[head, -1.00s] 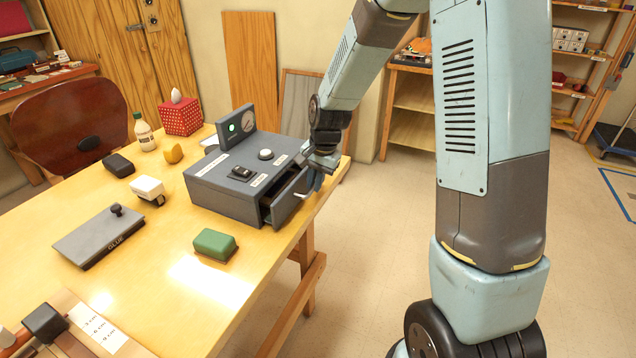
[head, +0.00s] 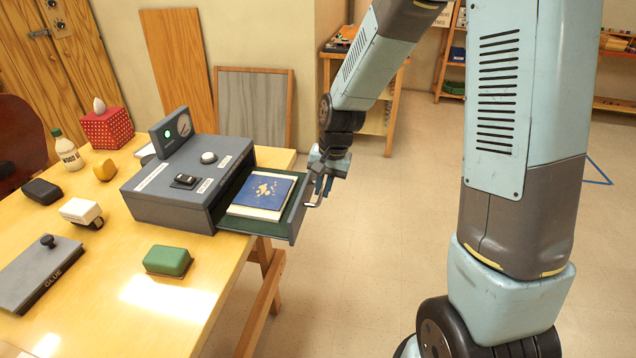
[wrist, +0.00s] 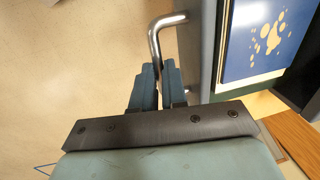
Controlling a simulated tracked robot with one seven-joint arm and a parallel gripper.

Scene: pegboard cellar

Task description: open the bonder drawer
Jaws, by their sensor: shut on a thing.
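The grey bonder (head: 170,195) stands on the table with a gauge and a green light on its raised back panel. Its drawer (head: 292,222) is pulled well out to the right, over the table's edge. In it lies a blue card with gold marks (head: 264,189) on a pale layer. My gripper (head: 318,188) is at the drawer's front, shut on the metal handle (head: 311,204). In the wrist view the bent handle (wrist: 157,42) runs down between my gripper's fingers (wrist: 160,85), and the blue card (wrist: 262,35) shows to the right.
On the table (head: 120,300) are a green block (head: 168,260), a glue plate (head: 40,272), a white-topped stamp (head: 81,211), a dark block (head: 42,191), a bottle (head: 67,152) and a red dotted box (head: 107,128). The floor (head: 390,240) right of the drawer is clear.

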